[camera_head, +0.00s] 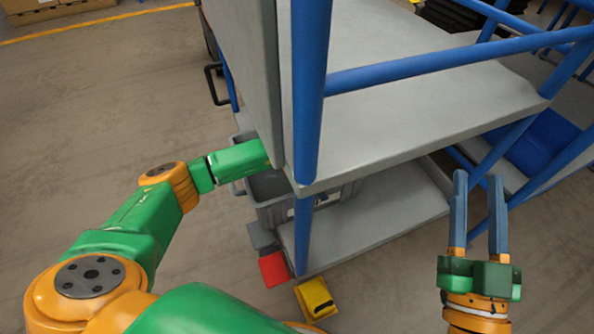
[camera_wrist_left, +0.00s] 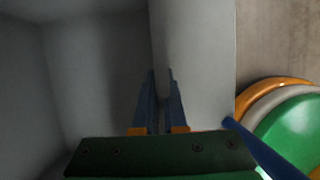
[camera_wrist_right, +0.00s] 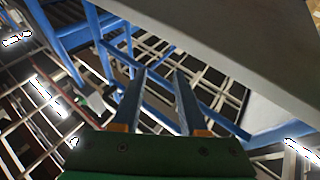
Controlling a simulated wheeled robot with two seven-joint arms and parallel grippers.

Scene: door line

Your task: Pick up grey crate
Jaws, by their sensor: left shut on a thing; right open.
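The grey crate (camera_head: 273,216) sits on the lower shelf of a blue-framed trolley in the head view, partly hidden behind the blue corner post and a grey panel. My left arm reaches to it from the left; its fingers are hidden behind the panel there. In the left wrist view, my left gripper (camera_wrist_left: 160,73) is shut on the crate's wall, with the grey crate interior (camera_wrist_left: 95,70) at the left. My right gripper (camera_head: 478,177) is open and empty, in front of the trolley at the right; its parted fingers also show in the right wrist view (camera_wrist_right: 160,70).
The trolley's upper shelf (camera_head: 410,118) and blue post (camera_head: 309,90) stand over the crate. A red block (camera_head: 273,269) and a yellow block (camera_head: 316,298) are near the lower shelf's front corner. Open floor (camera_head: 90,130) lies to the left.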

